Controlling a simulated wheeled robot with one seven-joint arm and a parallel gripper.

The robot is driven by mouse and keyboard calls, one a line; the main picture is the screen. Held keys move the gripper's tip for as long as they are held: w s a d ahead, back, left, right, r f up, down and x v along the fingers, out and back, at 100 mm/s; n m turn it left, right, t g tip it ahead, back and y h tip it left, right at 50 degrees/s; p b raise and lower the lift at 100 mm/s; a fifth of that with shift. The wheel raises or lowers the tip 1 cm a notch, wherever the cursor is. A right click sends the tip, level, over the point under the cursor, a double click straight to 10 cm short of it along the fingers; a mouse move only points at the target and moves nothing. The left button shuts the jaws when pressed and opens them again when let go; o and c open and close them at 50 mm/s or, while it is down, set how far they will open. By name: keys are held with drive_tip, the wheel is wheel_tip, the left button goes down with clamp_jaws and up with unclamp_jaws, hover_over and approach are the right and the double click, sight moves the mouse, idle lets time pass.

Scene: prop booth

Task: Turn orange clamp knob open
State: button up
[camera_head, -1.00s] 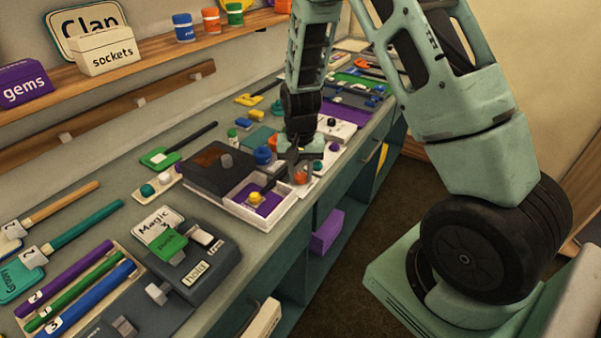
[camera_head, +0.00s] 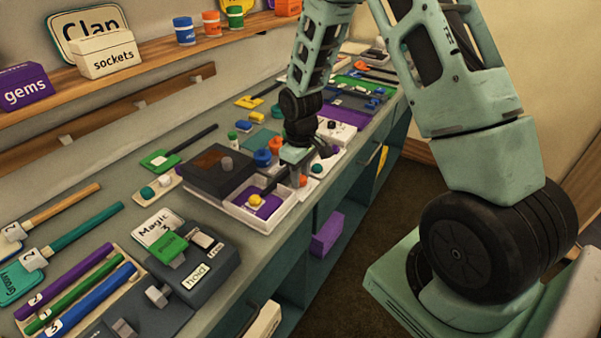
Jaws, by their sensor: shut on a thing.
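The orange clamp knob (camera_head: 304,181) is a small orange spot at the front edge of the workbench, just right of a white open tray. My gripper (camera_head: 297,181) points down at it and is shut on it. The fingers cover most of the knob, so its turn angle and the clamp under it cannot be made out.
The white tray (camera_head: 244,214) with a purple inside and a yellow knob (camera_head: 255,201) is close on the left. A dark box (camera_head: 215,171) stands behind it. A blue knob (camera_head: 262,157) and another orange piece (camera_head: 277,143) are just behind my gripper.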

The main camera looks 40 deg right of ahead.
sight(301, 178)
drive_tip(key=n+p, duration=0.1)
drive_tip(key=n, duration=0.3)
drive_tip(key=shift+r+n, duration=0.1)
drive_tip(key=shift+n, duration=0.2)
drive_tip(key=n+p, duration=0.2)
drive_tip(key=n, duration=0.2)
drive_tip(key=shift+n, duration=0.4)
drive_tip(key=o, duration=1)
drive_tip(key=shift+c, duration=0.2)
wheel_tip(301, 178, up, 17)
drive_tip(key=shift+r, duration=0.1)
